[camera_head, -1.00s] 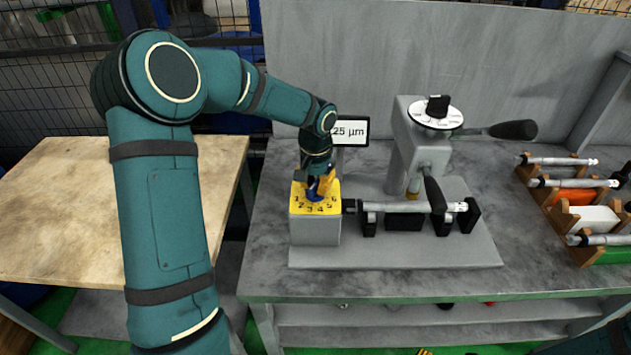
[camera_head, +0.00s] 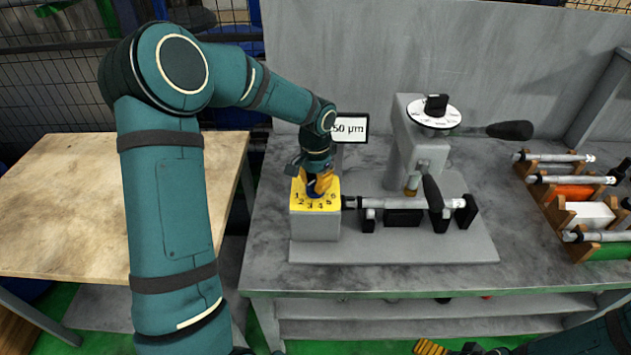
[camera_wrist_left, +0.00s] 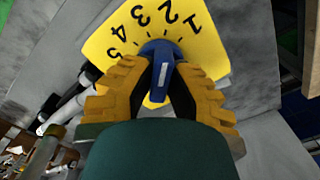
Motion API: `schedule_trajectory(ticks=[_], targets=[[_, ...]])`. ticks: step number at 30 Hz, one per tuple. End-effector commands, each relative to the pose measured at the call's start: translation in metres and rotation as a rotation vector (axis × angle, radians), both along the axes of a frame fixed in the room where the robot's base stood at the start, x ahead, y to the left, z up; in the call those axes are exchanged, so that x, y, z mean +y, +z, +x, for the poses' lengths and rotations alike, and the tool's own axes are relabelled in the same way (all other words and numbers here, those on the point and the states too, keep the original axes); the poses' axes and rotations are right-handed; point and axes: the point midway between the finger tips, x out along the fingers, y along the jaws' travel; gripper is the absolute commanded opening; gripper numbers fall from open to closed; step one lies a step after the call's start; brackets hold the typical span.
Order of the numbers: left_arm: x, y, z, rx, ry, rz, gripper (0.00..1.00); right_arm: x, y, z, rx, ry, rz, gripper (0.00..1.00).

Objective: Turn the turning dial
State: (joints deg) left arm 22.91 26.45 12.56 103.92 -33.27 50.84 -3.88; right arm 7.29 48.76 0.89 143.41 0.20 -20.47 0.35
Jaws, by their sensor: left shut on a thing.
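The turning dial is a blue knob (camera_head: 312,190) on a yellow plate (camera_head: 328,203) marked with numbers, on top of a grey block. In the left wrist view the knob (camera_wrist_left: 162,65) has a pale stripe, and the plate (camera_wrist_left: 200,22) shows the numbers 1, 2, 3, 4 and 5. My left gripper (camera_head: 319,186) comes down from above and is shut on the knob, one yellow finger on each side. The fingers hide part of the knob and plate. My right gripper (camera_head: 430,348) shows only partly at the bottom edge; its jaw state is unclear.
A small display (camera_head: 352,128) behind the dial reads 50 µm. Right of the dial, a metal shaft (camera_head: 400,203) lies in black holders beneath a grey column (camera_head: 407,140) with a white round scale (camera_head: 434,113). A wooden rack (camera_head: 560,205) with shafts stands at right.

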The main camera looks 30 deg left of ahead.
Motion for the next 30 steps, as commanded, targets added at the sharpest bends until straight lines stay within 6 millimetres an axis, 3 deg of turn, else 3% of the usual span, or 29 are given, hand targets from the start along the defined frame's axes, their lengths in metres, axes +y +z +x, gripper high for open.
schedule_trajectory(ticks=[1,3,16,30], targets=[[-0.001,-0.002,-0.001,0.005,0.0,-0.002,0.28,0.0,0.0,0.0,0.0,0.0,0.0,1.0],[-0.001,-0.002,-0.001,0.005,0.0,-0.002,0.46,0.0,0.0,0.0,0.0,0.0,0.0,1.0],[0.0,0.009,0.0,-0.001,0.001,0.001,0.46,0.0,0.0,0.0,0.0,0.0,0.0,1.0],[0.0,0.096,0.0,-0.002,0.001,0.0,0.46,0.0,0.0,0.0,0.0,0.0,0.0,1.0]])
